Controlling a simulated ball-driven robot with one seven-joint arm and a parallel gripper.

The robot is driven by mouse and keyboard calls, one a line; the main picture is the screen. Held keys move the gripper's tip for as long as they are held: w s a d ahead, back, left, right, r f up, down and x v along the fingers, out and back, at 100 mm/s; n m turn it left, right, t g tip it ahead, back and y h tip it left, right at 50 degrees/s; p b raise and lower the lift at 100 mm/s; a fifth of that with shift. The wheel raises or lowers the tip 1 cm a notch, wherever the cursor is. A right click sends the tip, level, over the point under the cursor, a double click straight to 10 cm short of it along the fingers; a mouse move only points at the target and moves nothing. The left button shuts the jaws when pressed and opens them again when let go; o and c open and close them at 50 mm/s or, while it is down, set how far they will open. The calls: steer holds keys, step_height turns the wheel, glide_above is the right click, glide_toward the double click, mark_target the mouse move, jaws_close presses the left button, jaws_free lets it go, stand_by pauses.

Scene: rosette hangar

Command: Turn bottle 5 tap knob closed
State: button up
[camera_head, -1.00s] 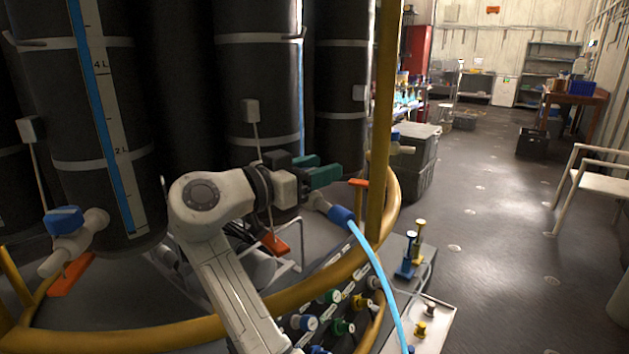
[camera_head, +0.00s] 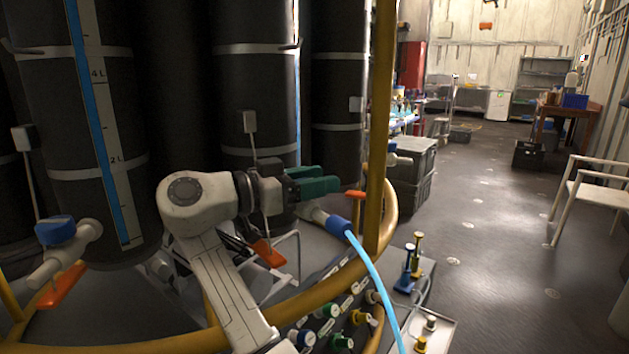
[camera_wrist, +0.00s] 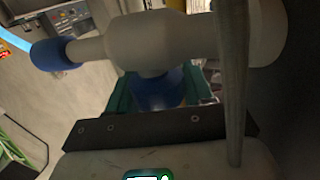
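A white tap (camera_wrist: 150,42) fills the top of the wrist view, with a blue knob (camera_wrist: 158,90) on it. The knob lies between the green fingers of my gripper (camera_wrist: 160,98); I cannot tell whether they press on it. In the head view my gripper (camera_head: 314,184) is at this tap (camera_head: 309,212), by the black bottles (camera_head: 255,110), and hides the knob. A blue hose fitting (camera_head: 340,225) sits on the tap's outlet, with a light blue hose (camera_head: 378,282) running down from it. No bottle number is readable.
A yellow post (camera_head: 380,120) and yellow ring rail (camera_head: 300,306) stand close to the arm. A white rod (camera_wrist: 232,80) crosses the wrist view. Another tap with a blue knob (camera_head: 56,231) is at left.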

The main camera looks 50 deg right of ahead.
steer(key=o, duration=0.4)
steer(key=shift+c, duration=0.2)
steer(key=v, duration=1)
steer(key=shift+w+a, duration=0.2)
steer(key=shift+a, duration=0.1)
